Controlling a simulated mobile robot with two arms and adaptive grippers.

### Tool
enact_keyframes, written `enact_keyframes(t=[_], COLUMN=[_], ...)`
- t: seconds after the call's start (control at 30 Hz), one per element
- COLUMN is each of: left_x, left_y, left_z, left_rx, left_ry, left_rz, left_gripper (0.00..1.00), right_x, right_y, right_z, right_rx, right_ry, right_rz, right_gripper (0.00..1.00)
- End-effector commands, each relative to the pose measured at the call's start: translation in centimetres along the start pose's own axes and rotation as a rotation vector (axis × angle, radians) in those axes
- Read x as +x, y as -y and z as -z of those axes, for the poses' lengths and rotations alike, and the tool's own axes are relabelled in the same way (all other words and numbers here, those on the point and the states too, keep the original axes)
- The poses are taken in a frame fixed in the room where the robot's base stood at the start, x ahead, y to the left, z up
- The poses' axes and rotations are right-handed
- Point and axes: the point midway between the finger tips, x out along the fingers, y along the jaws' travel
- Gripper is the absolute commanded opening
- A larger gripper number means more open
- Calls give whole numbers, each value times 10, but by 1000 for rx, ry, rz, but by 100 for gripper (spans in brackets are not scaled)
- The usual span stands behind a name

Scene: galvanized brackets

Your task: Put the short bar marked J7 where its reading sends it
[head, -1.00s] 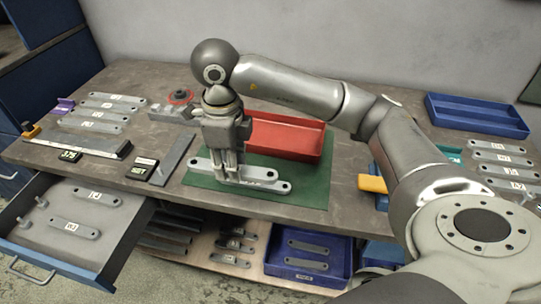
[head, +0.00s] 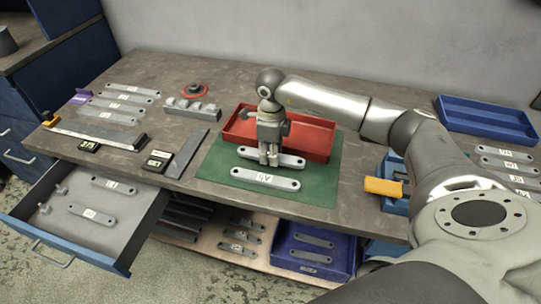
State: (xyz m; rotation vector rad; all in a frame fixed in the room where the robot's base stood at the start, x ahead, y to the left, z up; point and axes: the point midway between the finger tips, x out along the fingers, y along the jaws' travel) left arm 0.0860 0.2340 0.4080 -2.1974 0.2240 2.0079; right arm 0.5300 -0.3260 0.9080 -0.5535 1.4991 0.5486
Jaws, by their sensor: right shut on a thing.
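My right gripper (head: 268,161) points down over the green mat (head: 318,184). It is shut on a plain-looking short bar (head: 290,161), gripping it near the middle, just in front of the red tray (head: 315,143). Whether the bar touches the mat is unclear. A second short bar (head: 285,183) with a white label lies nearer, on the mat, apart from the held one. Its label is too small to read surely, and the held bar's label is hidden or out of sight. My left gripper is not in view.
Labelled bars lie in rows at the left (head: 120,98) and right (head: 507,152). A rail with a slider (head: 95,136), small displays (head: 157,161) and a notched block (head: 193,110) stand left. An open drawer (head: 135,225) holds bars. Blue bins (head: 485,118) stand right and below (head: 340,262).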

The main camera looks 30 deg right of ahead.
Motion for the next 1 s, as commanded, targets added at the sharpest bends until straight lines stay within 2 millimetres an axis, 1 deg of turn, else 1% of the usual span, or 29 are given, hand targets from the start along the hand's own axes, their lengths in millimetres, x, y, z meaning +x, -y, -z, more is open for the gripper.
enact_keyframes(t=[0.03,0.1,0.2,0.43,0.53,0.57,0.7,0.73,1.0], left_x=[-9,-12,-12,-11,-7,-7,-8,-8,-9], left_y=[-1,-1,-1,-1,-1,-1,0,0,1], left_z=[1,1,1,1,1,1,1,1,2], left_rx=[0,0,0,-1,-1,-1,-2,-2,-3], left_ry=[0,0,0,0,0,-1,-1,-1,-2], left_rz=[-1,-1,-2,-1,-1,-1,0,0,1], left_gripper=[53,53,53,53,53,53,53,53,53], right_x=[6,14,21,22,26,26,25,25,24], right_y=[-4,-3,-2,-2,-2,-3,-3,-3,-3], right_z=[0,0,-1,-1,-1,-1,0,0,0], right_rx=[-3,-2,-2,-3,-2,-2,-2,-2,-2], right_ry=[-4,-3,0,0,0,-1,-1,-1,-1], right_rz=[-7,-6,-3,-3,-3,-3,-4,-4,-4], right_gripper=[0,0,0,0,0,30,48,50,50])
